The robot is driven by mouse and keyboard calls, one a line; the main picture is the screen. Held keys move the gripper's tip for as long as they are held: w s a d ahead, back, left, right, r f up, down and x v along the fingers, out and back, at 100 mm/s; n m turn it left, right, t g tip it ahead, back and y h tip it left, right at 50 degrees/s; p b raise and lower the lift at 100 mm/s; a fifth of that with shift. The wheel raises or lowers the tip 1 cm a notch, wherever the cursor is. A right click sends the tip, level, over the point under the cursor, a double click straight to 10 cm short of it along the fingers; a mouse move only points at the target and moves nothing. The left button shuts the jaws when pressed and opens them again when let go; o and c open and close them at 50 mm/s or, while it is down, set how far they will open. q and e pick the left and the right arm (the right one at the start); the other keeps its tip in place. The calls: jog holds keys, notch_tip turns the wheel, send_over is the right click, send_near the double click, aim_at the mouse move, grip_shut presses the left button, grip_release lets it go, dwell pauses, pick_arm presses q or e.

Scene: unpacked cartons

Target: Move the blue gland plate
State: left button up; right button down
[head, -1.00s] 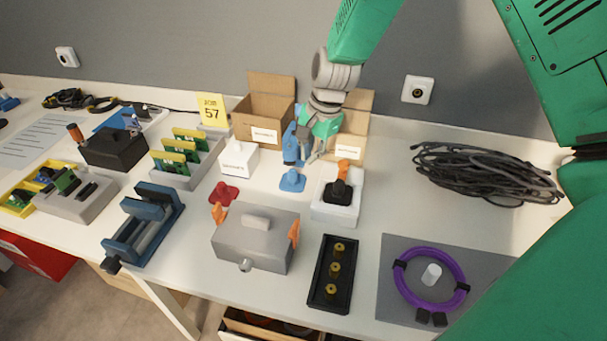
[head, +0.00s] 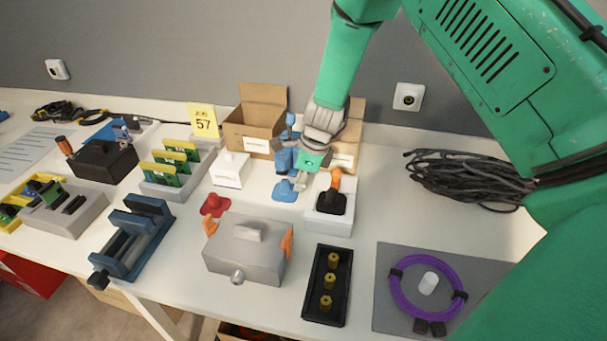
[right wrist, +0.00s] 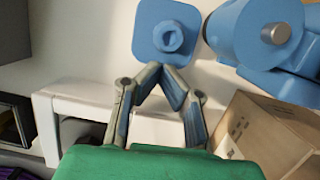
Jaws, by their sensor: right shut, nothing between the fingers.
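The blue gland plate (head: 285,191) lies on the white table, between the red plate and a white block. It is a rounded square with a raised knob. In the right wrist view the plate (right wrist: 150,38) shows at the top, just beyond my fingertips. My right gripper (head: 299,185) is low beside the plate, on its right in the head view. In the right wrist view the fingers (right wrist: 163,70) come together with nothing between them. I cannot tell whether the tips touch the plate. My left gripper is not in view.
A blue upright device (head: 285,160) stands right behind the plate, with open cartons (head: 257,138) behind it. A white block (head: 322,222) with a black and orange part is close on the right. A red plate (head: 214,204) and grey box (head: 245,255) are nearer the front.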

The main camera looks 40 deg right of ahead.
aim_at(285, 187)
jog(key=shift+w+a+f, duration=0.1)
jog(key=shift+w+f, duration=0.05)
jog(key=shift+f, duration=0.55)
jog(key=shift+w+a+r+p, duration=0.2)
jog(key=shift+w+a+p, duration=0.4)
jog(key=shift+p, duration=0.3)
jog(key=shift+w+a, duration=0.15)
jog(key=shift+a, duration=0.05)
jog(key=shift+f, duration=0.15)
